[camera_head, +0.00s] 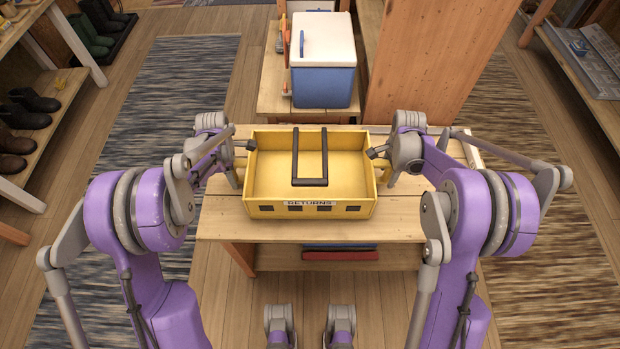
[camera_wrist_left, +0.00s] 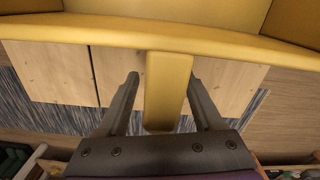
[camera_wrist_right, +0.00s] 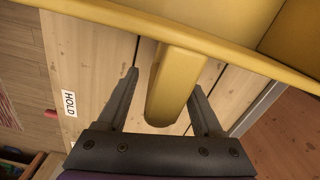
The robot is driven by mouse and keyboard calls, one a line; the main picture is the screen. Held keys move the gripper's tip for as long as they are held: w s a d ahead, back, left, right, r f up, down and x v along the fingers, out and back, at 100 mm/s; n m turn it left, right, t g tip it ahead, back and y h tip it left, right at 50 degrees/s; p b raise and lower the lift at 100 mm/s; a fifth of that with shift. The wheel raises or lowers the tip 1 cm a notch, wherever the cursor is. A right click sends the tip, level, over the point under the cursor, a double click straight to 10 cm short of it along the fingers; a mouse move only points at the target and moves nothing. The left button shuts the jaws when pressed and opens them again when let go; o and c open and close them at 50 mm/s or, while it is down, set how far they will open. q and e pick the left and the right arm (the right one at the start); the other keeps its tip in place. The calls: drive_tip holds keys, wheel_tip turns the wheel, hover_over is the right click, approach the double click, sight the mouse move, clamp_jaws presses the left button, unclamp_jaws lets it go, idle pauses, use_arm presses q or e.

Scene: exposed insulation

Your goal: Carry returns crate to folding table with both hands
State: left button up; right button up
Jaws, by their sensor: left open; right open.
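The yellow returns crate (camera_head: 270,178) sits on a wooden table (camera_head: 225,220), with a "RETURNS" label on its front and a black U-shaped handle (camera_head: 311,182) over its middle. My left gripper (camera_head: 240,160) is at the crate's left side. In the left wrist view its open fingers (camera_wrist_left: 160,88) stand either side of a yellow side grip (camera_wrist_left: 166,85). My right gripper (camera_head: 378,160) is at the crate's right side. In the right wrist view its open fingers (camera_wrist_right: 167,88) straddle the other yellow grip (camera_wrist_right: 170,85). I cannot tell which table is the folding table.
A blue and white cooler (camera_head: 323,62) stands on a wooden bench (camera_head: 272,85) behind the crate. A tall wooden panel (camera_head: 440,60) rises at the back right. Shelves with boots (camera_head: 30,102) are at the left. A "HOLD" label (camera_wrist_right: 69,103) lies right of the crate.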

use_arm(q)
clamp_jaws()
use_arm(e)
clamp_jaws()
idle(1.2)
